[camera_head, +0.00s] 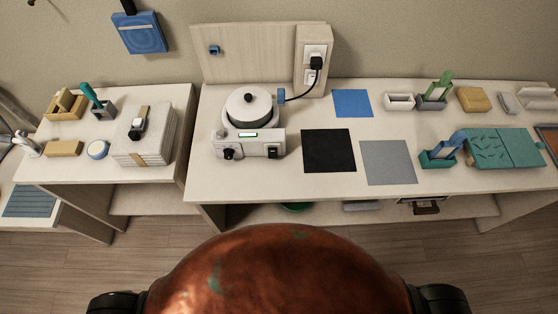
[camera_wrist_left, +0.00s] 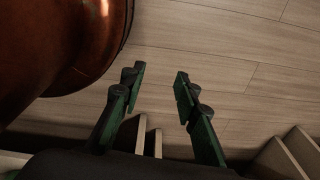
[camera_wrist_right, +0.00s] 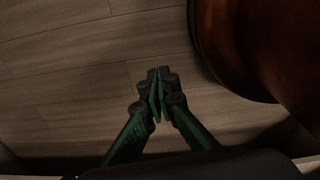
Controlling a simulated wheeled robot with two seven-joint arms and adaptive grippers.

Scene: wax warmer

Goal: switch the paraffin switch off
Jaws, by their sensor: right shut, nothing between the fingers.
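The white wax warmer (camera_head: 249,128) stands on the middle table, with a round lidded pot on top. My left gripper (camera_wrist_left: 158,82) is open and empty over the floor in the left wrist view. My right gripper (camera_wrist_right: 157,80) is shut and empty over the floor in the right wrist view. Neither gripper shows in the head view.
A cable runs from the warmer's right side to a wall socket (camera_head: 315,62). Black (camera_head: 328,150), grey (camera_head: 388,162) and blue (camera_head: 352,103) mats lie right of it. A towel stack (camera_head: 150,140) stands on the left table. The tabletop in front of the warmer is clear.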

